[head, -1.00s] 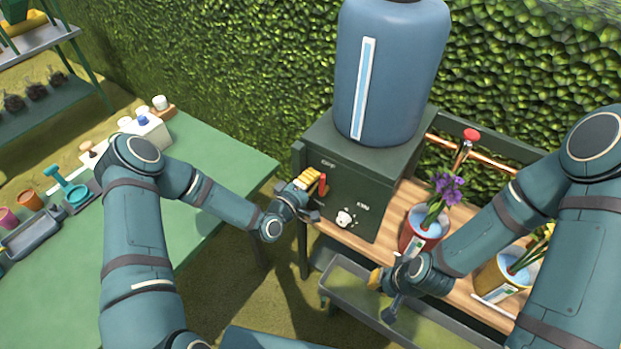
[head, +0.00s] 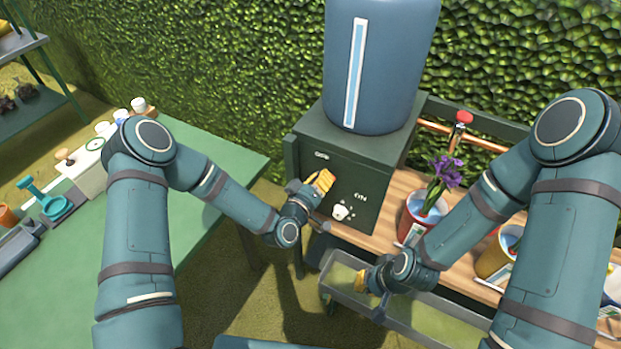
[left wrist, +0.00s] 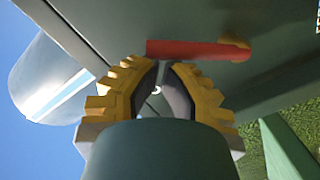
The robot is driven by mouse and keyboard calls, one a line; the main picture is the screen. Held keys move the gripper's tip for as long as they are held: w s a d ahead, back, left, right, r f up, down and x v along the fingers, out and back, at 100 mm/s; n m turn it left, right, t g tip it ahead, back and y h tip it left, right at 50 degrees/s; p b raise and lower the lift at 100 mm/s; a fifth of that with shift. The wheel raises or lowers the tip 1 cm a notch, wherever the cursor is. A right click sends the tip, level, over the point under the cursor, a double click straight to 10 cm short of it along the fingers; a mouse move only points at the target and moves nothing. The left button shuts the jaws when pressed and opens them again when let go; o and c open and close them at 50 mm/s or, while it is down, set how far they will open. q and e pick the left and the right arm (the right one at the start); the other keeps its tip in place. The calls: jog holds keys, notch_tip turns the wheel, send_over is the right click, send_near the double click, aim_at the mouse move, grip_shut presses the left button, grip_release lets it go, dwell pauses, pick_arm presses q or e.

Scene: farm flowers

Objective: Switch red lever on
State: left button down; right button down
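The red lever (left wrist: 200,50) shows in the left wrist view on the dark green panel, just beyond my left fingertips. It lies nearly across that picture, with its right end at a yellowish pivot. In the head view it is hidden behind my left gripper (head: 322,182), which is at the front of the green box (head: 355,170) under the blue tank (head: 380,65). The yellow fingers of my left gripper (left wrist: 163,68) are close together at the tips, with nothing seen between them. My right gripper (head: 368,284) hangs over the grey trough; its fingers are too unclear to judge.
A potted purple flower (head: 415,218) and a yellow pot (head: 494,262) stand on the wooden bench right of the box. The grey trough (head: 440,300) lies below. A green table (head: 200,250) with small tools is at left. A hedge stands behind.

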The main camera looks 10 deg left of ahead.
pick_arm(q)
jog(key=d+m+b, duration=0.1)
jog(key=d+f+m+b, duration=0.1)
jog(key=m+b, duration=0.1)
jog(key=s+d+f+m+b, duration=0.1)
jog(key=m, duration=0.1)
jog(key=shift+s+d+f+b, duration=0.1)
jog(key=shift+f+b, duration=0.05)
jog(key=shift+b, duration=0.15)
jog(key=shift+s+d+f+m+b, duration=0.1)
jog(key=shift+d+f+m+b, duration=0.2)
jog(key=shift+m+b, duration=0.25)
jog(key=shift+s+d+f+m+b, duration=0.15)
jog(key=shift+f+m+b, duration=0.15)
jog(key=shift+m, duration=0.35)
jog(key=shift+d+f+m+y+b, duration=0.25)
jog(key=shift+f+m+b, duration=0.25)
jog(key=shift+m, duration=0.6)
